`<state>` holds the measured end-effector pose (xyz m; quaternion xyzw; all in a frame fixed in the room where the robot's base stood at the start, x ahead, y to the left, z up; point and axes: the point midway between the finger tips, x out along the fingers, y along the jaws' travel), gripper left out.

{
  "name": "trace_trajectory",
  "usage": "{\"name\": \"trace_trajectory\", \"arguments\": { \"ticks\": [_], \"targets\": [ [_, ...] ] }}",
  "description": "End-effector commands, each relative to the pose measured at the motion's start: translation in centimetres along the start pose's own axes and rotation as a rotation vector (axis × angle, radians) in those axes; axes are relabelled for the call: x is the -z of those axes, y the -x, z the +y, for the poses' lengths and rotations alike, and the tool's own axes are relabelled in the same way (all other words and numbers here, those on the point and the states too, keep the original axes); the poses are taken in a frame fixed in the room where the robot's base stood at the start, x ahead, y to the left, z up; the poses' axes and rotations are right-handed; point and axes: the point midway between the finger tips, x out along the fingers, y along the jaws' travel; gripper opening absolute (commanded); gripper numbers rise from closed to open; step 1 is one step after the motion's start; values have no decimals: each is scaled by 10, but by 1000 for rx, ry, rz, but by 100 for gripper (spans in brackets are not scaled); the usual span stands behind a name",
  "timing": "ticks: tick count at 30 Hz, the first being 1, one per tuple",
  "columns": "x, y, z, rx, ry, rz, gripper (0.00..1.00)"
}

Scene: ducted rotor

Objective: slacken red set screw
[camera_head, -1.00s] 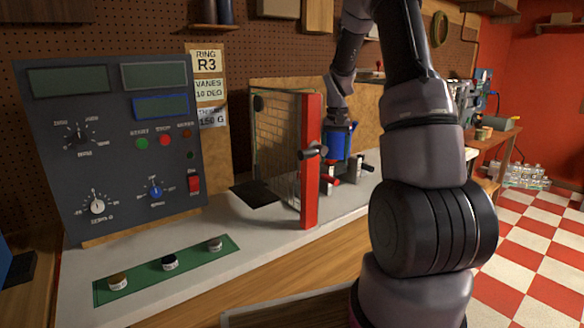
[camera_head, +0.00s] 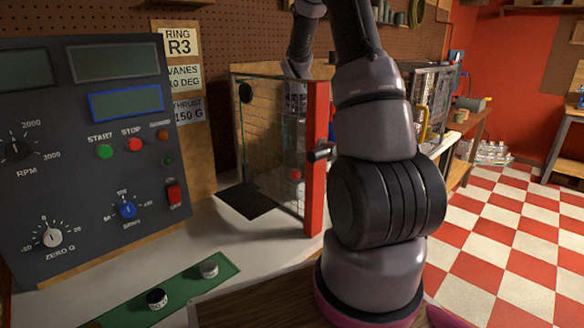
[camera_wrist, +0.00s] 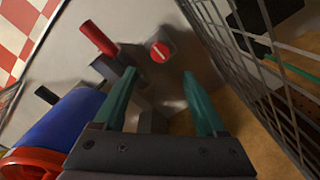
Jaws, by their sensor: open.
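The red set screw (camera_wrist: 160,51) shows in the wrist view as a round red head with a pale slot, set in a grey block. My gripper (camera_wrist: 158,75) is open, its two green fingers apart and nothing between them. In the picture, the fingertips lie just below the screw head, one on either side; I cannot tell the remaining distance. In the head view my wrist is behind the mesh guard (camera_head: 270,130), and a small red spot below it may be the screw, though I cannot be sure.
In the wrist view, a red-tipped rod (camera_wrist: 98,38) stands left of the screw, a blue cylinder with a red rim (camera_wrist: 65,120) lies lower left, and wire mesh (camera_wrist: 255,75) runs close on the right. The guard's red post (camera_head: 315,160) and control panel (camera_head: 90,150) show in the head view.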

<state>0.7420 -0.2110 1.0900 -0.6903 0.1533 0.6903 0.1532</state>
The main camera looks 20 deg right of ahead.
Motion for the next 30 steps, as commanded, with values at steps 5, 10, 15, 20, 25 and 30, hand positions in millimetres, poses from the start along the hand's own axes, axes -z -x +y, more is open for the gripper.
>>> {"name": "trace_trajectory", "arguments": {
  "ticks": [5,10,15,20,25,30],
  "targets": [
    [-1,-33,0,-1,0,-5,74],
    [-1,-66,0,-1,-1,-4,74],
    [0,-88,0,-1,0,-2,74],
    [0,-97,0,0,0,-1,74],
    [0,-98,0,0,0,0,74],
    [0,-97,0,0,0,0,47]
  ]
}}
